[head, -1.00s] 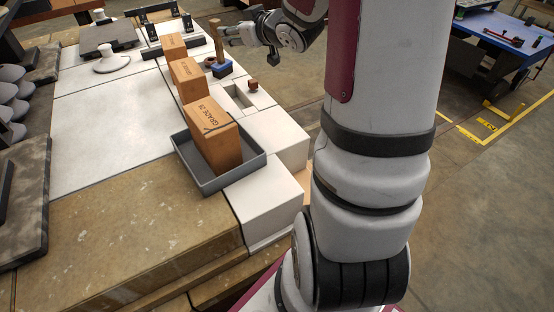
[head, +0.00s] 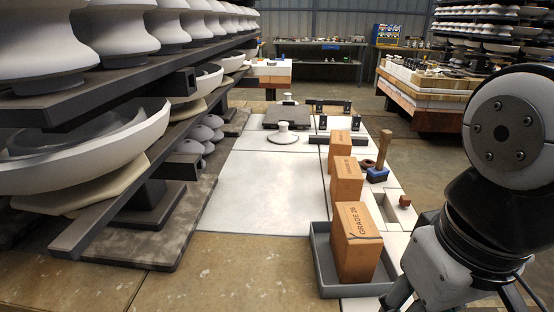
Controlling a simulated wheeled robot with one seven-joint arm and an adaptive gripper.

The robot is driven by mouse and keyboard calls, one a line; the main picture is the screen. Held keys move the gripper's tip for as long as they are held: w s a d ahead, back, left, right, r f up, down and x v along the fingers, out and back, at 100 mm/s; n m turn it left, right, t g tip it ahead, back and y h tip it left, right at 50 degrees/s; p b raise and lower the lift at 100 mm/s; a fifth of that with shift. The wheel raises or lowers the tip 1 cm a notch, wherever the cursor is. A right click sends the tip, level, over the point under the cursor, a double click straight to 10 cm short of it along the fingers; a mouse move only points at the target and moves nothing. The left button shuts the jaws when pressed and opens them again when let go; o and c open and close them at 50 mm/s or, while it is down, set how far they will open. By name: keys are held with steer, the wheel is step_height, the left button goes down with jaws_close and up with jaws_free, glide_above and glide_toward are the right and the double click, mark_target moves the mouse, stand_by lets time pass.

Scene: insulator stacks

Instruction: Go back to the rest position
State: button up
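My arm fills the right side of the head view, folded up close to the camera. A large dark round joint with a grey cap faces me. Below it, my gripper (head: 402,294) hangs at the lower right, to the right of the grey tray (head: 322,272). Its grey body shows, but its fingers are mostly cut off by the bottom edge, so I cannot tell whether they are open. I see nothing held in it. The tray holds an upright orange-brown box (head: 357,242) marked "GRADE 25".
Two similar boxes, a nearer one (head: 346,181) and a farther one (head: 338,149), stand behind the tray. A dark rack (head: 110,85) of insulators overhangs the left. The pale bench middle (head: 262,190) is clear.

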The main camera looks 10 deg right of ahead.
steer(key=shift+s+a, duration=0.3)
steer(key=shift+s, duration=0.4)
step_height(320, 180, up, 22)
steer(key=t+p, duration=0.3)
steer(key=p, duration=1.7)
